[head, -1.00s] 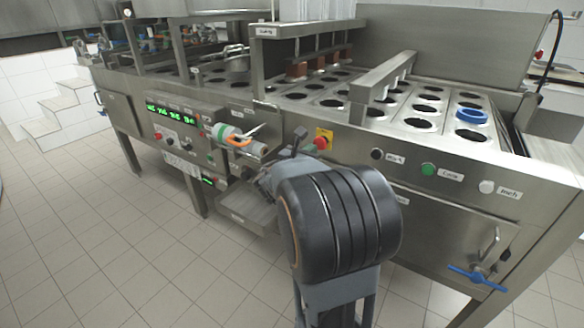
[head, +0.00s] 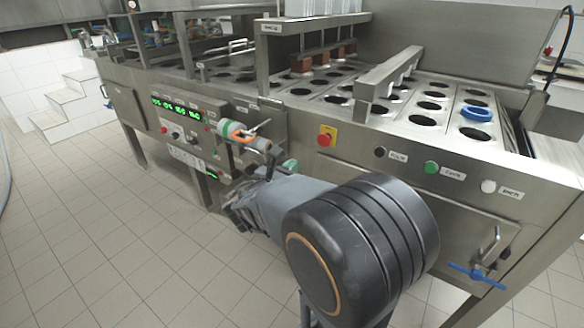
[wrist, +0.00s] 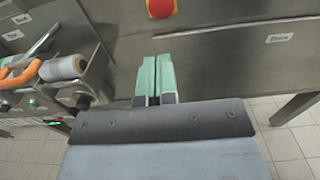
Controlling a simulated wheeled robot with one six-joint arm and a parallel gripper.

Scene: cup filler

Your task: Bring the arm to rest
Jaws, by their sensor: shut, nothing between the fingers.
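My gripper (wrist: 154,80) shows in the wrist view with its two green fingers side by side, shut and empty. It is in front of the steel machine front, below the red stop button (wrist: 161,8), and touches nothing that I can see. In the head view my arm reaches from the lower right toward the machine front, its large black joint nearest the camera. The gripper there is mostly hidden by the arm.
The filling machine (head: 350,160) stands close in front of the arm. A roll with an orange-handled tool (head: 243,136) sticks out from its front, left of the gripper in the wrist view. A blue ring (head: 477,114) lies on the machine top. Tiled floor (head: 100,235) is clear at left.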

